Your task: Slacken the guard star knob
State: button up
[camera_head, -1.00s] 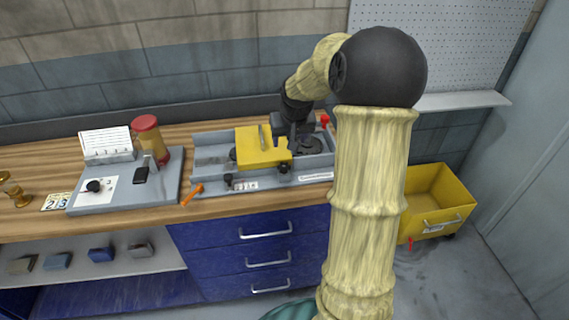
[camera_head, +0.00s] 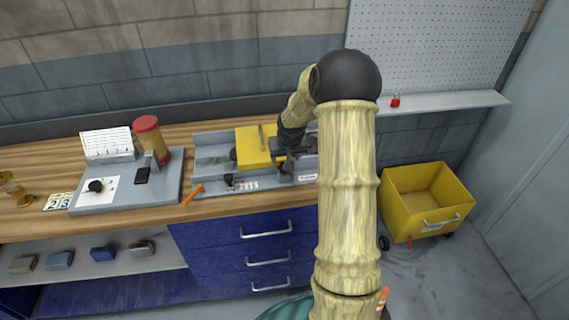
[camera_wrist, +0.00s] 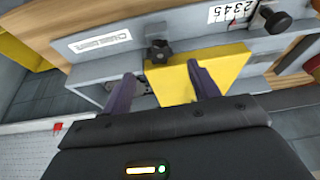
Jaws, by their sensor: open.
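The yellow guard (camera_head: 252,146) sits on the grey runout machine (camera_head: 212,150) on the wooden bench. In the wrist view, the black star knob (camera_wrist: 158,51) is at the edge of the yellow guard (camera_wrist: 172,84). My gripper (camera_wrist: 160,70) is open, with one dark finger on each side of the space just short of the knob. The fingers do not visibly touch it. In the head view, my gripper (camera_head: 287,163) is at the guard's front right corner and covers the knob there.
A second black knob (camera_wrist: 275,20) stands beside the number scale. An orange-handled tool (camera_head: 193,194) lies at the bench front. A grey fixture plate (camera_head: 110,195) with a red-topped jar (camera_head: 148,134) is to the left. A yellow bin (camera_head: 428,200) stands on the floor right.

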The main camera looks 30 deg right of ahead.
jog(key=p+x, duration=0.1)
jog(key=x, duration=0.5)
jog(key=shift+f, duration=0.15)
jog(key=c, duration=1)
